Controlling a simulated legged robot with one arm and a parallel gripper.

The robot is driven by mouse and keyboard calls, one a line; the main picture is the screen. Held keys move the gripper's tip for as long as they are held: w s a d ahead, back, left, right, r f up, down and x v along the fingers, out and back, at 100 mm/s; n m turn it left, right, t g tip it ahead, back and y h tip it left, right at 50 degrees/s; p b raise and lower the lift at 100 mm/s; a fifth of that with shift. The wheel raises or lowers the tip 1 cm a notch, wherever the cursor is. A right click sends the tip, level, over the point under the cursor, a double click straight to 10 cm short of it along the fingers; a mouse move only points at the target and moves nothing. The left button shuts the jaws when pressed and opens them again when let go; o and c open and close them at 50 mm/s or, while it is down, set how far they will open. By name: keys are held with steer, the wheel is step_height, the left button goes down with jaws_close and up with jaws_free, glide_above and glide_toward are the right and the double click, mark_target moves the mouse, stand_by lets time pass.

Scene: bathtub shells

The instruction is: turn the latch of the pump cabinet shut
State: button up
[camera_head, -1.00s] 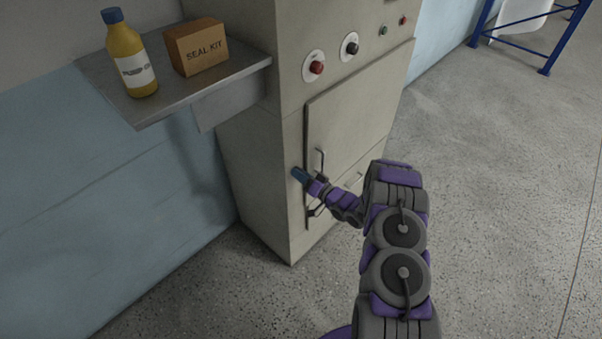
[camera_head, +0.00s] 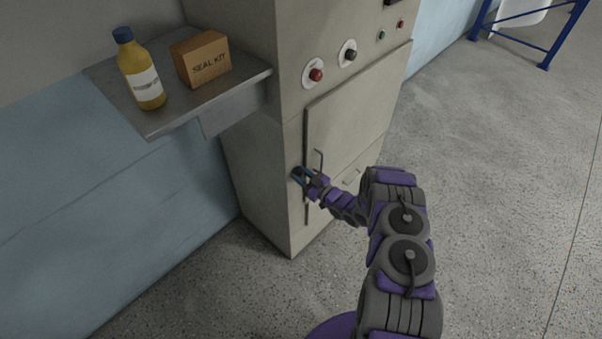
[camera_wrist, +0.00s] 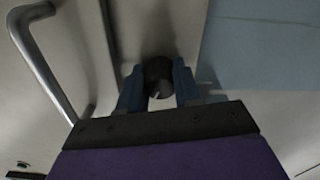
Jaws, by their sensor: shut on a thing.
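The pump cabinet (camera_head: 262,170) is a tall grey-beige box with a door (camera_head: 345,120) on its front. My gripper (camera_head: 299,174) is at the left edge of the door, beside the bar handle. In the wrist view, the two blue fingers of my gripper (camera_wrist: 160,88) stand on either side of a dark round latch (camera_wrist: 158,70) and are shut on it. A small pale mark shows on the latch's face. The fingers hide most of the latch in the head view, and its exact angle is hard to tell.
The metal bar handle (camera_wrist: 42,62) stands close to the left of my fingers. A steel shelf (camera_head: 160,122) juts out left of the cabinet, holding a yellow bottle (camera_head: 140,75) and a seal kit box (camera_head: 200,60). Red and black knobs sit above the door.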

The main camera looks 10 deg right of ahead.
steer(key=n+p, duration=0.1)
steer(key=n, duration=0.4)
steer(key=shift+f+p, duration=0.15)
steer(key=shift+p, duration=0.25)
stand_by(0.3)
steer(key=o, duration=0.8)
steer(key=shift+f, duration=0.1)
steer(key=shift+o, duration=1.2)
steer(key=shift+d, duration=0.1)
steer(key=p+v, duration=0.2)
steer(key=v, duration=1.5)
steer(key=shift+d, duration=0.1)
